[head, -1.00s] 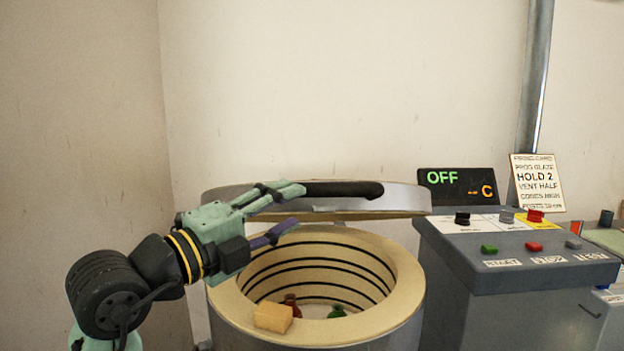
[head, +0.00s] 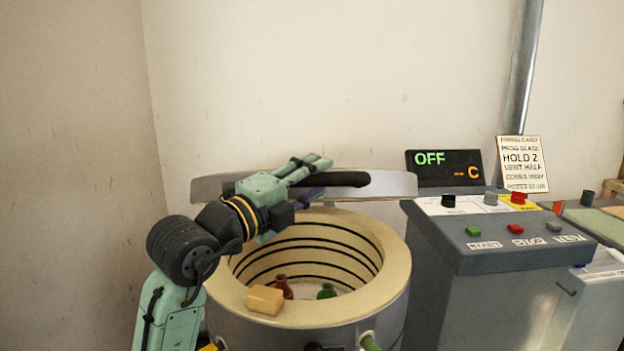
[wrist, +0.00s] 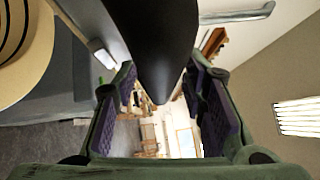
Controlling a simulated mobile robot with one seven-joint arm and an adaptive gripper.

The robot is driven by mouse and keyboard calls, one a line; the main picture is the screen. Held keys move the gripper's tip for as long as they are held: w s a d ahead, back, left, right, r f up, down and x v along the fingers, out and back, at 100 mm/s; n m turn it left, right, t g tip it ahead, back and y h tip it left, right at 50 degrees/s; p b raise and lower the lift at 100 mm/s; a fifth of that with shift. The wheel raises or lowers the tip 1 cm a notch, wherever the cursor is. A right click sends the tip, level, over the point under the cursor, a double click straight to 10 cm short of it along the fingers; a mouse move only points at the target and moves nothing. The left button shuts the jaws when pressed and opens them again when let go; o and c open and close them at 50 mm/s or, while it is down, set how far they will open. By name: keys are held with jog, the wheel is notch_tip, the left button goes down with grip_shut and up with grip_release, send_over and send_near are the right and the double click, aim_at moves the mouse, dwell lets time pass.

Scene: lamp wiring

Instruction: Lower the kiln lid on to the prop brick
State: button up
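The kiln lid (head: 398,184) stands raised at the back of the kiln (head: 232,292), its face and edge seen nearly side-on. Its black handle (head: 350,179) sticks out toward the right. My gripper (head: 318,178) is at the handle, with one finger above it and the purple-padded finger below. In the wrist view my gripper (wrist: 166,110) has its two pads apart, and the handle's dark rounded end (wrist: 160,55) lies between or just beyond them; firm contact does not show. The tan prop brick (head: 265,299) lies on the kiln's front-left rim.
A reddish pot (head: 284,288) and a green pot (head: 327,291) stand inside the kiln. A grey control console (head: 500,245) with buttons stands close on the right, its display (head: 444,170) reading OFF. A firing card (head: 521,163) stands behind it. The wall is close behind.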

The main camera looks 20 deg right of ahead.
grip_shut()
jog(key=s+f+m+h+b, duration=0.1)
jog(key=s+f+b, duration=0.1)
jog(key=f+b, duration=0.9)
jog(key=s+a+f+m+h+b, duration=0.1)
jog(key=s+f+m+h+b, duration=0.1)
jog(key=f+b, duration=0.9)
jog(key=s+b, duration=0.1)
jog(key=b, duration=0.4)
jog(key=shift+s+a+f+m, duration=0.2)
jog(key=shift+a+f+m, duration=0.1)
jog(key=shift+r, duration=0.1)
jog(key=shift+o, duration=0.7)
grip_release()
jog(key=shift+s+a, duration=0.1)
jog(key=v, duration=1.1)
jog(key=shift+s+a, duration=0.15)
jog(key=shift+a, duration=0.2)
